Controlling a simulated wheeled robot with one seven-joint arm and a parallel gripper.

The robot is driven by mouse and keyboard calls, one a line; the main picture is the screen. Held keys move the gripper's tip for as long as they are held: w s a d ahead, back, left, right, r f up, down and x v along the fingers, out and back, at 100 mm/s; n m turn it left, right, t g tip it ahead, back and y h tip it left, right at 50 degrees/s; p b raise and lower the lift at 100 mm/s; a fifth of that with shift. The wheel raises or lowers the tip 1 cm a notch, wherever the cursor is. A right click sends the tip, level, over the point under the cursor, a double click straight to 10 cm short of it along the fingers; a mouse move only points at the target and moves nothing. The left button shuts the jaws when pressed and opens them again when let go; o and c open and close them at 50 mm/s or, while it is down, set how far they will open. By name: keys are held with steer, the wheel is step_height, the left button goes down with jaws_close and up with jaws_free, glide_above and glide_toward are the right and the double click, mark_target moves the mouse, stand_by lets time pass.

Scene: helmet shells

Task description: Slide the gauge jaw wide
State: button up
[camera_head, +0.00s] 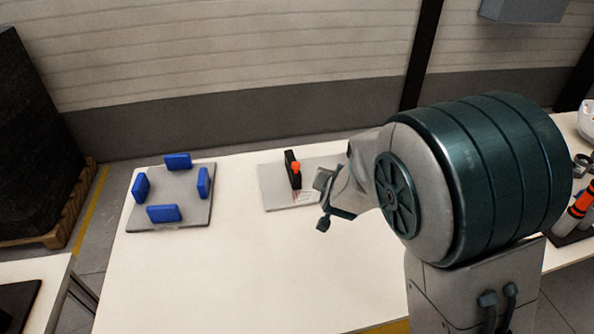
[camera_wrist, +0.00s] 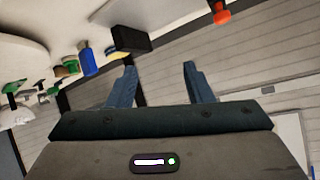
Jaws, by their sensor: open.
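The gauge (camera_head: 291,170) stands on a light grey plate (camera_head: 275,202) in the middle of the table. It shows a black upright jaw with an orange knob (camera_head: 296,167) close at its right. My gripper (camera_head: 322,205) is to the right of the gauge, apart from it; my arm hides the plate's right part. In the wrist view, my gripper (camera_wrist: 160,65) has its two fingers wide apart with nothing between them. A black block (camera_wrist: 131,39) and an orange-red knob (camera_wrist: 221,12) show beyond the fingers; I cannot tell how they connect.
A grey plate (camera_head: 178,199) with several blue blocks (camera_head: 164,213) lies at the table's left. The table (camera_head: 230,275) in front is clear. Orange and black items (camera_head: 574,209) and a white object (camera_head: 588,118) are at the far right. A wall stands behind.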

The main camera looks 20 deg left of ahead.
steer(key=a+f+n+t+b, duration=0.1)
steer(key=a+f+t+b, duration=0.15)
steer(key=a+f, duration=0.5)
steer(key=n+t+b, duration=0.1)
steer(key=t, duration=0.3)
glide_toward(295, 168)
steer(key=w, duration=0.3)
steer(key=w+a+p, duration=0.1)
steer(key=w, duration=0.3)
steer(key=w+p, duration=0.1)
steer(key=w, duration=0.3)
steer(key=shift+w+a+r, duration=0.2)
steer(key=shift+a, duration=0.15)
jaws_close()
steer(key=shift+f, duration=0.15)
